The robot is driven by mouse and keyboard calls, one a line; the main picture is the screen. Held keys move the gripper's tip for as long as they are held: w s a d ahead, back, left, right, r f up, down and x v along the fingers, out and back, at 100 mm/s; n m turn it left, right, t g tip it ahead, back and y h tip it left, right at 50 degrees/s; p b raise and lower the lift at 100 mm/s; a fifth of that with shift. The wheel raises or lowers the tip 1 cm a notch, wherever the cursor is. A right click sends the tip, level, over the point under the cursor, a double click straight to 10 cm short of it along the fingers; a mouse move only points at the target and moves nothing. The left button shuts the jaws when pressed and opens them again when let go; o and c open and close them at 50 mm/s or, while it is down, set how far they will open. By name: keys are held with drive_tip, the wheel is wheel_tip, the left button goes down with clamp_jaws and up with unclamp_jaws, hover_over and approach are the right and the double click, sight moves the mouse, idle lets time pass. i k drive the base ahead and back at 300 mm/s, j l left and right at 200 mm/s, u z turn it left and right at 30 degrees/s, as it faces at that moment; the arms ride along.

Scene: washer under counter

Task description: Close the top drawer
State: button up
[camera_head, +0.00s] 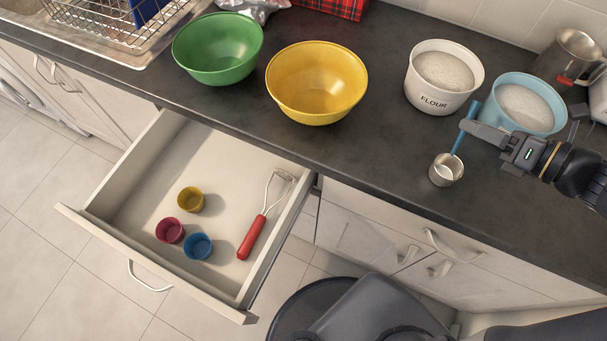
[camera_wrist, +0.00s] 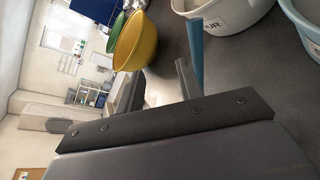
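The top drawer (camera_head: 140,247) is pulled far out from under the counter at the left in the head view. Its curved handle (camera_head: 147,283) is on its front panel. My gripper (camera_head: 468,128) is over the counter at the right, well away from the drawer. Its fingers point left and overlap the blue handle of a metal scoop (camera_head: 446,170). The blue handle also shows beside a finger in the wrist view (camera_wrist: 195,62). I cannot tell whether the fingers grip it.
The drawer holds a yellow cup (camera_head: 190,199), a magenta cup (camera_head: 169,230), a blue cup (camera_head: 198,246) and a red-handled tool (camera_head: 251,238). Green (camera_head: 218,50) and yellow (camera_head: 316,84) bowls, a flour tub (camera_head: 441,78) and a blue tub (camera_head: 522,105) stand on the counter. Tiled floor before the drawer is clear.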

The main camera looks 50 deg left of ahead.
sight(176, 153)
drive_tip(key=u, duration=3.55)
